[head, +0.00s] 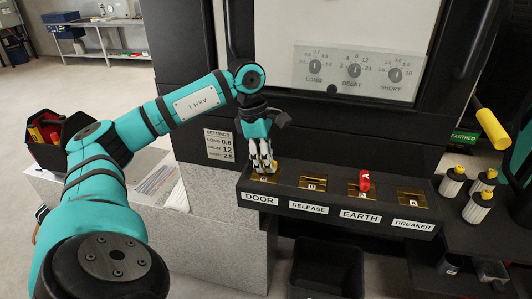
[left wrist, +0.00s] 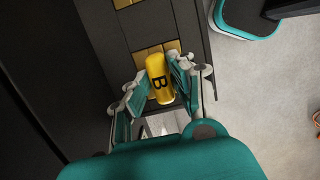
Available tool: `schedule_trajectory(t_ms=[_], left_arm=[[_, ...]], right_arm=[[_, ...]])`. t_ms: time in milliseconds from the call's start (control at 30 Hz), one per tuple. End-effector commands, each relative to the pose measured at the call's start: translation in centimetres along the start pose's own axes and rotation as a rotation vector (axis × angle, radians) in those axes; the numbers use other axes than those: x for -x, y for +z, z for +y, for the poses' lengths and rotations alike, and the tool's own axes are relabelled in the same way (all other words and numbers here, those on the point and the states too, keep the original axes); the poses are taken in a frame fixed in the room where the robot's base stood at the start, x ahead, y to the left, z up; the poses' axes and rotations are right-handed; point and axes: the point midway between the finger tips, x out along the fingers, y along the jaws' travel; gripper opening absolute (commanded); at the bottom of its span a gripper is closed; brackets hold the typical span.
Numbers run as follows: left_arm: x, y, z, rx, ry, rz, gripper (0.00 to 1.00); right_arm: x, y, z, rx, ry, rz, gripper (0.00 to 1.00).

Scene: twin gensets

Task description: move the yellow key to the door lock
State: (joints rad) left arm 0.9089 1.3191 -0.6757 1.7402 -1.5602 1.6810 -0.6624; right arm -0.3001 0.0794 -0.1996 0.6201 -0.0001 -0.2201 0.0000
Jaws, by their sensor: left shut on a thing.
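The yellow key (left wrist: 158,80), a cylinder marked B, sits between the fingers of my left gripper (left wrist: 156,84). In the head view my left gripper (head: 262,164) points down at the door lock (head: 265,177), the leftmost brass plate, above the DOOR label. The fingers are shut on the key and hide most of it there. The key is at or just above the plate; I cannot tell whether it is seated. My right gripper is not in view.
A red key (head: 364,181) marked A stands in the EARTH lock. The RELEASE lock (head: 312,183) and BREAKER lock (head: 412,199) look empty. A dark bin (head: 325,270) is below the panel.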

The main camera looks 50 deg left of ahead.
Motion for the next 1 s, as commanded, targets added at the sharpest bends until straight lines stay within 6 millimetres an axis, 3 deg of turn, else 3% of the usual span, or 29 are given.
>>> schedule_trajectory(t_ms=[300, 333, 500, 800, 1000], left_arm=[[-0.1, 0.0, 0.0, 0.0, -0.003, 0.001, 0.0], [-0.1, 0.0, -0.1, 0.0, -0.003, 0.001, 0.25], [-0.1, 0.0, 0.0, 0.0, -0.003, 0.001, 0.47], [0.0, 0.0, 0.0, 0.0, -0.002, 0.001, 0.48], [1.6, 0.4, 0.0, 0.0, -0.001, 0.0, 0.48]], right_arm=[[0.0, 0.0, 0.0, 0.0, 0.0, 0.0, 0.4], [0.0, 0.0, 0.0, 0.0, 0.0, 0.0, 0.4], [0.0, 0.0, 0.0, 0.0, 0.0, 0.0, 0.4], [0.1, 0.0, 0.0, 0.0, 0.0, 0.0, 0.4], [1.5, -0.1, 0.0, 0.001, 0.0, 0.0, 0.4]])
